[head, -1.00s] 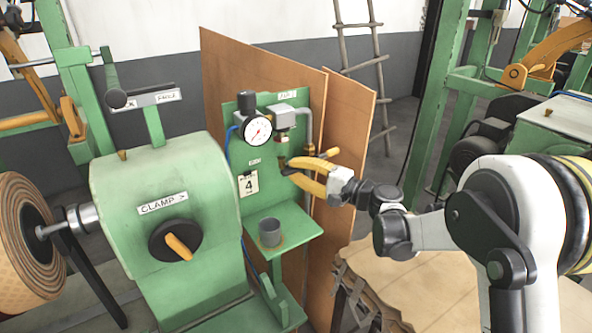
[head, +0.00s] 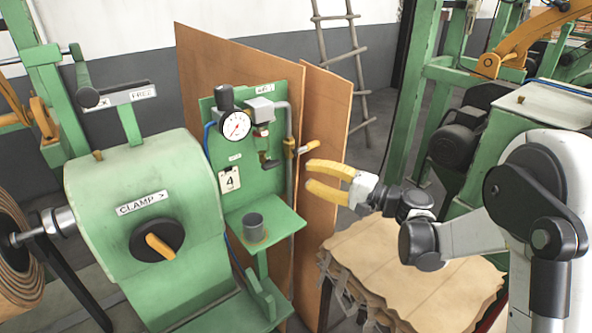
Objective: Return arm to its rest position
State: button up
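My gripper (head: 312,180) has yellow fingers and is open and empty. It is in the middle of the head view, with its fingers pointing left and visibly apart. It stands to the right of the green air panel (head: 265,185), which carries a pressure gauge (head: 236,126). My arm reaches in from the right edge, bent at the elbow.
A green machine marked CLAMP (head: 150,195) stands at left with a yellow-handled knob (head: 160,246). A grey cup (head: 253,228) sits on the panel's shelf (head: 285,221). Brown boards (head: 330,95) stand behind. A stack of tan sheets (head: 420,285) lies below my arm.

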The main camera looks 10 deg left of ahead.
jog(key=shift+s+d, duration=0.2)
jog(key=shift+d, duration=0.3)
jog(key=s+d+f+n+h, duration=0.1)
jog(key=s+d+n+h, duration=0.1)
jog(key=s+d+h, duration=0.6)
jog(key=s+d+f+n+t+h, duration=0.1)
jog(key=s+d+h, duration=0.8)
jog(key=s+d, duration=1)
jog(key=shift+s+d+f+n+t, duration=0.3)
jog(key=shift+d+n, duration=0.1)
jog(key=shift+d, duration=0.2)
